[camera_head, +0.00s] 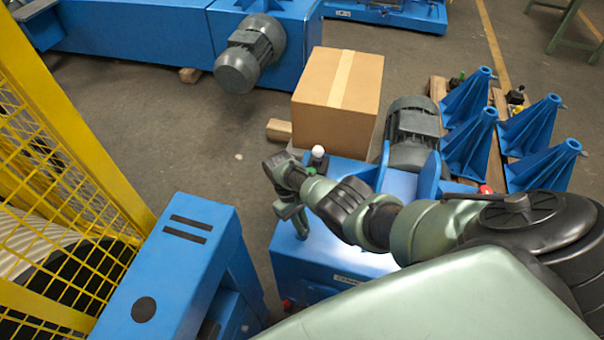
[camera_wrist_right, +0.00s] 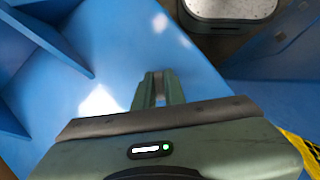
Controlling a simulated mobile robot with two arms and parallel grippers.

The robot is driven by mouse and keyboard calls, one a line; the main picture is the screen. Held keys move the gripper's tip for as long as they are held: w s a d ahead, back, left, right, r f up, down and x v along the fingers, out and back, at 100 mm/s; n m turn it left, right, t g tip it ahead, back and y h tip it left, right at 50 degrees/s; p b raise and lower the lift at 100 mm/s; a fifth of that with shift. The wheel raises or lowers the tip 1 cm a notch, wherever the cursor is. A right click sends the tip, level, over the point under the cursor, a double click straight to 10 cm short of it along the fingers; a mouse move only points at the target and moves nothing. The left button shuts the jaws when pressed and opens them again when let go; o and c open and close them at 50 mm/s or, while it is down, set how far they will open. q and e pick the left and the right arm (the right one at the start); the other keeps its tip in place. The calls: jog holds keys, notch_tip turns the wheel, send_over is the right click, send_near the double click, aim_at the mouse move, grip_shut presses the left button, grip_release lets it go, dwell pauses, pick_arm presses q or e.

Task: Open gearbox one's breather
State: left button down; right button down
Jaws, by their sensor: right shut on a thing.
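Blue gearbox housing (camera_head: 325,270) stands in the middle of the head view, with a bright patch of light on its top. A lettered plate is on its front edge, too small to read. My right gripper (camera_head: 301,228) points down at the left part of this top. In the right wrist view my right gripper (camera_wrist_right: 158,78) has its fingers close together over the blue surface (camera_wrist_right: 120,60). They are shut on a small light thing, mostly hidden between them; it seems to be the breather. A white ball on a dark stem (camera_head: 318,152) shows just behind my wrist. My left gripper is not in view.
A grey motor (camera_head: 412,125) and a cardboard box (camera_head: 338,90) stand behind the housing. Blue brackets (camera_head: 468,140) stand on a pallet at the right. A yellow mesh guard (camera_head: 75,130) and a blue machine (camera_head: 165,270) are on the left. Floor between is clear.

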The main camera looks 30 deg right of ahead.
jog(key=shift+s+f+n+h+p, duration=0.15)
jog(key=shift+n+h+p, duration=0.15)
jog(key=shift+n, duration=0.65)
jog(key=shift+s+n+h+p, duration=0.15)
jog(key=shift+n+h, duration=0.25)
jog(key=shift+n, duration=0.55)
jog(key=c, duration=1.5)
grip_release()
jog(key=shift+w+f, duration=0.1)
jog(key=shift+w, duration=0.1)
jog(key=shift+p+v, duration=0.85)
jog(key=shift+v, duration=3.1)
